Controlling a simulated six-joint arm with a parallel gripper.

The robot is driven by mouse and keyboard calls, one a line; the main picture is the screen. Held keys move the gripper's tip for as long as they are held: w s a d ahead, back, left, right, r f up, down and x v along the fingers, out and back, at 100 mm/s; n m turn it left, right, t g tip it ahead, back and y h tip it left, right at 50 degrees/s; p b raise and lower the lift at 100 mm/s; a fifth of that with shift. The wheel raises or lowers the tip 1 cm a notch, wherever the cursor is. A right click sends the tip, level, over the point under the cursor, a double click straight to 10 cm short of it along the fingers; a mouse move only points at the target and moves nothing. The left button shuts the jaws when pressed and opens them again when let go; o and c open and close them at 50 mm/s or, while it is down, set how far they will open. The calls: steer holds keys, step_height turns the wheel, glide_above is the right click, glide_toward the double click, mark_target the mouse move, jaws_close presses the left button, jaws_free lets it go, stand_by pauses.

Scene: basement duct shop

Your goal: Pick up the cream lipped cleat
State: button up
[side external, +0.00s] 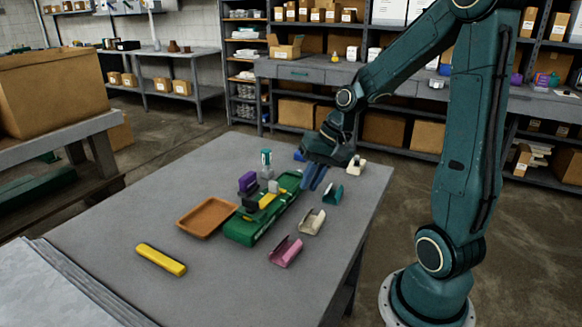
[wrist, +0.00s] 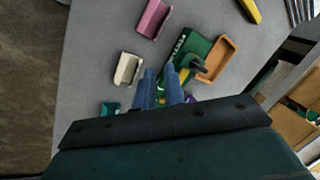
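A cream channel-shaped cleat (side external: 312,222) lies on the grey table near its right edge, between a pink piece and a teal piece. It also shows in the wrist view (wrist: 127,69), left of my fingers, with an upturned side. Another small cream piece (side external: 357,164) sits at the table's far right corner; its shape is too small to tell. My gripper (side external: 314,180) has blue fingers pointing down over the table, beyond the cream cleat and apart from it. In the wrist view the fingertips (wrist: 160,74) are apart with an empty gap between them.
A green holder (side external: 240,230) with purple, yellow and grey pieces stands left of the cleat. An orange tray (side external: 205,217), yellow bar (side external: 161,259), pink channel (side external: 285,251) and teal channel (side external: 333,192) lie around it. The front of the table is clear.

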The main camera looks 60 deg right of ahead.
mark_target(308, 215)
steer(key=d+f+m+t+y, duration=0.2)
steer(key=d+f+m, duration=0.5)
steer(key=d+f, duration=0.2)
steer(key=shift+s+d+f, duration=0.25)
steer(key=shift+d+f, duration=0.05)
steer(key=shift+d, duration=0.3)
steer(key=shift+w+a+f, duration=0.25)
steer(key=shift+w+f, duration=0.1)
steer(key=shift+f, duration=0.15)
steer(key=shift+f, duration=0.1)
steer(key=shift+x, duration=3)
steer(key=shift+w, duration=0.1)
jaws_close()
steer(key=shift+r, duration=0.25)
